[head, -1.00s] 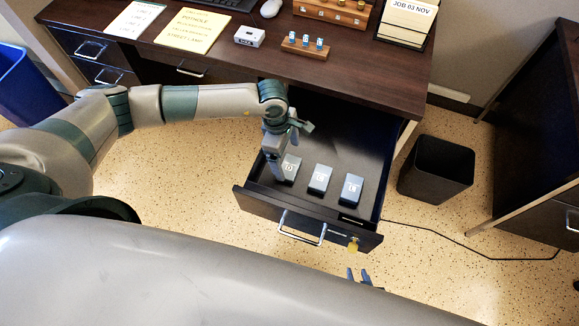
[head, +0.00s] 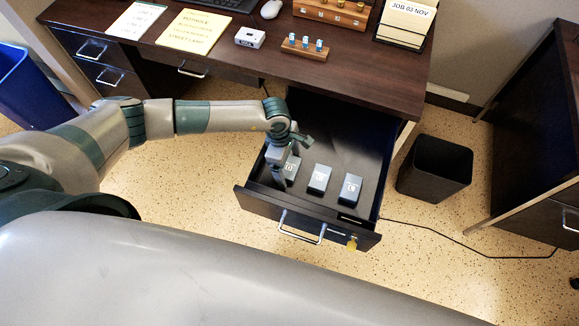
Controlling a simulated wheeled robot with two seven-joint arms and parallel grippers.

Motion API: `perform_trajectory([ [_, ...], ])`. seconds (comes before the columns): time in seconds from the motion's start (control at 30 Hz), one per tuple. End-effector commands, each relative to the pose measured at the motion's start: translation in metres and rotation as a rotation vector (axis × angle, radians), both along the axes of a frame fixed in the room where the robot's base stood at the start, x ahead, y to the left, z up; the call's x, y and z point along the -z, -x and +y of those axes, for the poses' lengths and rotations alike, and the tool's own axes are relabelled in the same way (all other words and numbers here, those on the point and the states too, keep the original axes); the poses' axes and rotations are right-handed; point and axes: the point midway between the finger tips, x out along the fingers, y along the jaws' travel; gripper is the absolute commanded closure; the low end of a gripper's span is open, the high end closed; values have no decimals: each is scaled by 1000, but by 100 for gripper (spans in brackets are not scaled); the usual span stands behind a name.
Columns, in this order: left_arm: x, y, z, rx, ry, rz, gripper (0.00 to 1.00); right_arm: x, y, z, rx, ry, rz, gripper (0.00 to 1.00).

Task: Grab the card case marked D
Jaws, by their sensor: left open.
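Three small grey-blue card cases stand in a row in the open drawer (head: 262,196). The leftmost one, the card case marked D (head: 291,169), has its light label facing up. The middle case (head: 319,179) and the right case (head: 350,187) also carry light labels, with letters too small to read surely. My left gripper (head: 281,174) points down into the drawer at the left case, open, with its fingers at the case's left side. The gripper and wrist hide part of that case, so I cannot tell whether they touch. My right gripper is not in view.
The drawer's front has a handle (head: 301,227) and a key with a yellow tag (head: 352,243). The desk top (head: 370,80) overhangs the drawer's back. A black bin (head: 435,168) stands to the right. The drawer floor behind the cases is clear.

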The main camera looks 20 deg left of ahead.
Motion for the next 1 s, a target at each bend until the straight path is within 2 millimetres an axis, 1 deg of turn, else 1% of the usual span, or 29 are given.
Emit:
perform_trajectory([
  [0.3, 0, 0, 0, -1, 0, 0, 12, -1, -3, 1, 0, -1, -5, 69],
  [0.37, 0, 0, 0, -1, 0, 0, 26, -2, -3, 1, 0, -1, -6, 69],
  [0.4, 0, 0, 0, -1, 0, 0, 36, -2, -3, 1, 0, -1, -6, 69],
  [0.5, 0, 0, 0, -1, 0, 0, 56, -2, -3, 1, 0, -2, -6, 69],
  [0.83, -2, -1, 0, -1, 0, -1, 57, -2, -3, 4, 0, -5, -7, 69],
  [1.0, -14, -2, 1, 0, 0, -3, 57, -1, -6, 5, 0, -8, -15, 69],
])
